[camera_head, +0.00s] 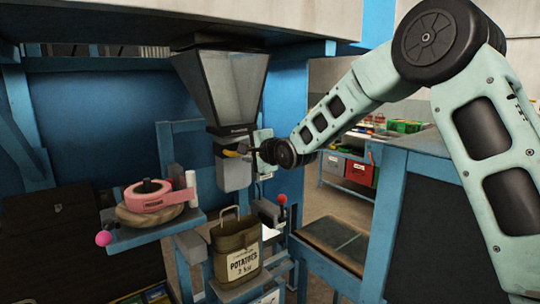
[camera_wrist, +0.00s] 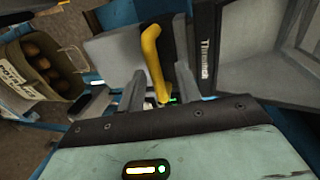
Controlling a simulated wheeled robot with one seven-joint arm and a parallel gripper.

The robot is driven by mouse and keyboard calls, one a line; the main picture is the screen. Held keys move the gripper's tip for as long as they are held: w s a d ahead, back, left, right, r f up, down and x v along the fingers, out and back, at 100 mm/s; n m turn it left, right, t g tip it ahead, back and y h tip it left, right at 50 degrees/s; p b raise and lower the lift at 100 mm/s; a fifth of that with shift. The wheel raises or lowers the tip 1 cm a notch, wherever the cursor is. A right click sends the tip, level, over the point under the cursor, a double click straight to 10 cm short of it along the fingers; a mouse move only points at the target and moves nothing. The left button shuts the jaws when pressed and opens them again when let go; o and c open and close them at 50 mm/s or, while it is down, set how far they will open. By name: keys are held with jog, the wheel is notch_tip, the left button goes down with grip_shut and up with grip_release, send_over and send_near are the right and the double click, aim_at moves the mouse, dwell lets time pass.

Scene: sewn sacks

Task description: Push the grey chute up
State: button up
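The grey chute (camera_head: 233,175) hangs below the grey hopper (camera_head: 232,85) in the head view. A yellow handle (camera_head: 234,154) sticks out from it. In the wrist view the chute (camera_wrist: 115,50) is a grey block behind the yellow handle (camera_wrist: 153,50). My gripper (camera_head: 254,152) is at the handle, at the right side of the chute. In the wrist view my gripper (camera_wrist: 160,88) has its two grey fingers apart, one on each side of the handle's lower end, with gaps showing. I cannot tell whether either finger touches the handle.
An open sack labelled potatoes (camera_head: 238,250) stands below the chute; potatoes (camera_wrist: 42,68) show inside it in the wrist view. A pink device (camera_head: 148,194) sits on a blue shelf at left. A red-knobbed lever (camera_head: 281,203) is to the sack's right. Blue posts frame the station.

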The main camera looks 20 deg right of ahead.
jog(key=b+v, duration=0.3)
jog(key=v, duration=1.1)
jog(key=shift+s, duration=0.35)
jog(key=shift+d, duration=0.1)
jog(key=s+a+f+n+g+h+b, duration=0.1)
jog(key=s+a+f+n+g+b, duration=0.15)
jog(key=s+a+f+n, duration=0.4)
jog(key=s+a+f+n+g+b, duration=0.1)
jog(key=s+a+f+n+g, duration=0.25)
jog(key=s+f, duration=0.45)
jog(key=s+f+n+g+h+b, duration=0.1)
jog(key=s+f+n+g, duration=0.3)
jog(key=s, duration=0.7)
jog(key=s+f+n+g+h+b, duration=0.1)
jog(key=s+f+n+g+h, duration=0.1)
jog(key=s+f+n+g, duration=0.2)
jog(key=s+f+n, duration=0.3)
jog(key=s+n, duration=0.1)
jog(key=s, duration=0.4)
jog(key=shift+a+g, duration=0.35)
jog(key=shift+g, duration=0.05)
